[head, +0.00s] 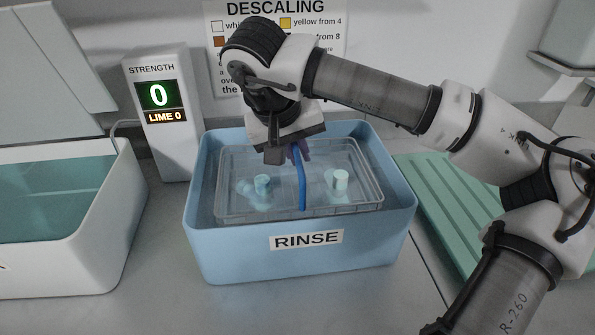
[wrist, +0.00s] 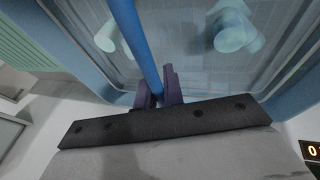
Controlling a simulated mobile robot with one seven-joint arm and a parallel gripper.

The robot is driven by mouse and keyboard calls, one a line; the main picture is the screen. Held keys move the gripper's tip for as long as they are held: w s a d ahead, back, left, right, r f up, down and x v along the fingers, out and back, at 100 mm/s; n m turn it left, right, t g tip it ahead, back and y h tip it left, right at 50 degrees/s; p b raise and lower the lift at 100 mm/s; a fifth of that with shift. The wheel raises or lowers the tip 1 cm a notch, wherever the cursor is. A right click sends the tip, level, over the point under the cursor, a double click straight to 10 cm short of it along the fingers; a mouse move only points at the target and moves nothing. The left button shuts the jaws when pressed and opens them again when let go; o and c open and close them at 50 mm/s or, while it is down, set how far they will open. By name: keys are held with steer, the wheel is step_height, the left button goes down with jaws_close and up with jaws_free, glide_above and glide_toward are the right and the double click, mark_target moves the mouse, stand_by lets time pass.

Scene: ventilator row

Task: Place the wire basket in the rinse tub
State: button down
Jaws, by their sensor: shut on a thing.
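The wire basket (head: 230,207) is a clear-grey rectangular mesh tray with a blue handle (head: 302,185). It sits inside the light blue rinse tub (head: 225,252), within its walls; I cannot tell whether it touches the bottom. Two pale cylindrical pieces, one left (head: 262,184) and one right (head: 340,180), are in the basket. My gripper (head: 299,153) is above the basket's middle, its purple fingers shut on the blue handle. The wrist view also shows the handle (wrist: 137,40) between the fingers.
A white tub (head: 110,225) of teal liquid stands at the left. A strength meter (head: 160,110) reading 0 and LIME 0 stands behind. A green ribbed mat (head: 445,205) lies at the right, under my arm. A descaling sign (head: 225,70) hangs on the wall.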

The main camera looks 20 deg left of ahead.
mark_target(297, 192)
steer(key=shift+f, duration=2.55)
steer(key=c, duration=1.5)
jaws_free()
steer(key=shift+r, duration=0.2)
steer(key=v, duration=1.2)
